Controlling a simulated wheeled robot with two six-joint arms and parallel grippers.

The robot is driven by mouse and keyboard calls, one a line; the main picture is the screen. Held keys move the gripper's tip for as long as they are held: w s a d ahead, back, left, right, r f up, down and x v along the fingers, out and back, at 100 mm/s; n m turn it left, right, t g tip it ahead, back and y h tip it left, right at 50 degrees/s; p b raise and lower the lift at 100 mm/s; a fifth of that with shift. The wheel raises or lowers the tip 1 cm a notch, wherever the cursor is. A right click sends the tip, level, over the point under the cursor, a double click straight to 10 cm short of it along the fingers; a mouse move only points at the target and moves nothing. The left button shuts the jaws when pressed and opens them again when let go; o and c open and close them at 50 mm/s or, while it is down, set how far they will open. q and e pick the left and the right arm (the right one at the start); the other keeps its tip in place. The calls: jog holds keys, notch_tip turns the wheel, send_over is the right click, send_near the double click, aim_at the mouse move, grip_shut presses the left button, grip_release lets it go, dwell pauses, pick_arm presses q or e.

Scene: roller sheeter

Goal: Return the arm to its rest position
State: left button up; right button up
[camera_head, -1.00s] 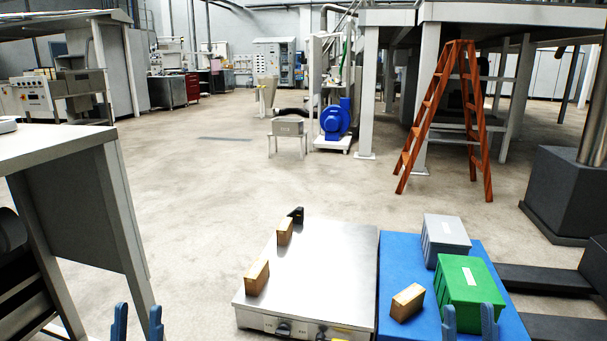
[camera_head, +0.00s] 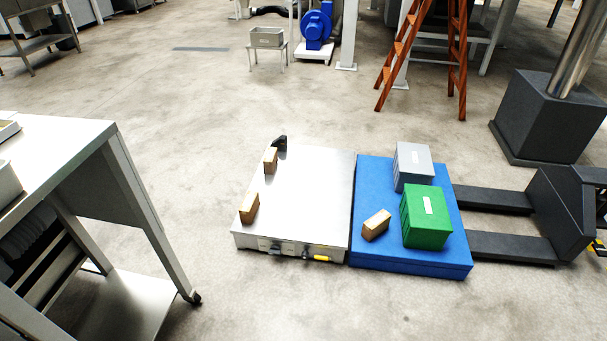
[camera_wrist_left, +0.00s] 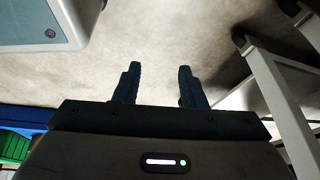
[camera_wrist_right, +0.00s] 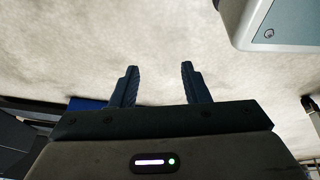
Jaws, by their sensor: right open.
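My left gripper (camera_wrist_left: 158,85) shows in the left wrist view with its two dark blue fingers apart and nothing between them. Bare floor lies beyond its fingertips. My right gripper (camera_wrist_right: 158,85) shows in the right wrist view, also with its fingers apart and empty over bare floor. Neither gripper nor arm is in the head view now. Neither gripper touches anything that I can see.
A steel platform (camera_head: 318,190) bears wooden blocks (camera_head: 250,208). Beside it a blue platform (camera_head: 400,262) bears a green bin (camera_head: 427,222), a grey bin (camera_head: 413,167) and a wooden block (camera_head: 376,225). A table (camera_head: 75,150) stands at left. The front floor is clear.

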pick_arm(q)
jog(key=s+a+g+p, duration=0.1)
jog(key=s+g, duration=0.2)
jog(key=s, duration=0.6)
jog(key=shift+s+f+p, duration=0.35)
pick_arm(e)
jog(key=s+d+g, duration=0.1)
jog(key=s+g, duration=0.2)
jog(key=s, duration=0.6)
jog(key=shift+s+f, duration=0.35)
